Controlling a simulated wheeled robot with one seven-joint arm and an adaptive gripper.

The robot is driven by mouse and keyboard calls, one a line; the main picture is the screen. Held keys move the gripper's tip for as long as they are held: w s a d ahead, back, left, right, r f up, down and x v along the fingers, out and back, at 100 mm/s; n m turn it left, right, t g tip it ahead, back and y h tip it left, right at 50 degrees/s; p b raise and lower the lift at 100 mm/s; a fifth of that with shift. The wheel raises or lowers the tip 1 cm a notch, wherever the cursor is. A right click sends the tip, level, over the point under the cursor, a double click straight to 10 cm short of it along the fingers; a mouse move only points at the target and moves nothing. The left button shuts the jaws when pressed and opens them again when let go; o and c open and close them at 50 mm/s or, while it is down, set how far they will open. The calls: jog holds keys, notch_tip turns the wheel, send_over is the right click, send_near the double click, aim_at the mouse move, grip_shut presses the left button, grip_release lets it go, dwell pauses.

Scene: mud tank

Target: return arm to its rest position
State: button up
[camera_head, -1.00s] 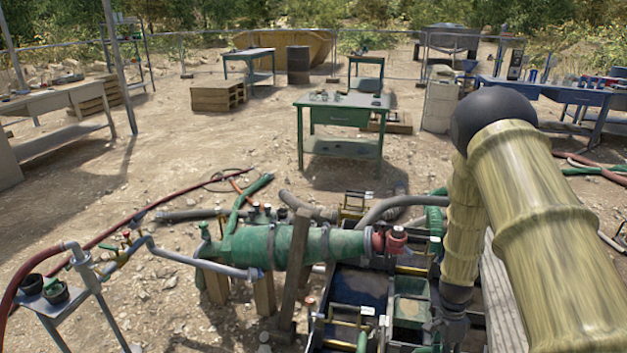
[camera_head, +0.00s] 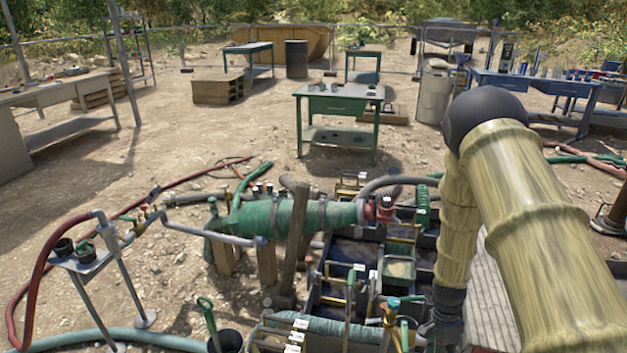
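My tan, ribbed arm fills the right of the view, with a dark elbow ball near the top and a forearm hanging straight down. At its lower end is my dark gripper (camera_head: 440,328), in front of the right side of the tank. Its fingers are too small and dark to make out, so I cannot tell whether it is open or holds anything. The mud tank (camera_head: 345,245) is an open, dark, divided frame below and left of my forearm. A green cylinder (camera_head: 285,217) lies on wooden posts across its far left side.
A small stand with dark cups (camera_head: 85,253) and red hose is at the left. A green-handled tool (camera_head: 208,318) stands in a dark bucket at the front. A green table (camera_head: 338,105) stands behind the tank, a blue table (camera_head: 545,86) at the back right. Bare ground lies at the left.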

jog(key=s+a+f+n, duration=0.3)
jog(key=s+f+n, duration=0.25)
jog(key=s, duration=0.45)
jog(key=s+a+n+t+p, duration=0.1)
jog(key=s+a+n, duration=0.3)
jog(key=s, duration=0.6)
jog(key=s+a+n+t+p, duration=0.1)
jog(key=s+a+n, duration=0.4)
jog(key=s, duration=0.5)
jog(key=shift+r+n+t, duration=0.35)
jog(key=shift+n+t, duration=0.05)
jog(key=shift+n, duration=0.55)
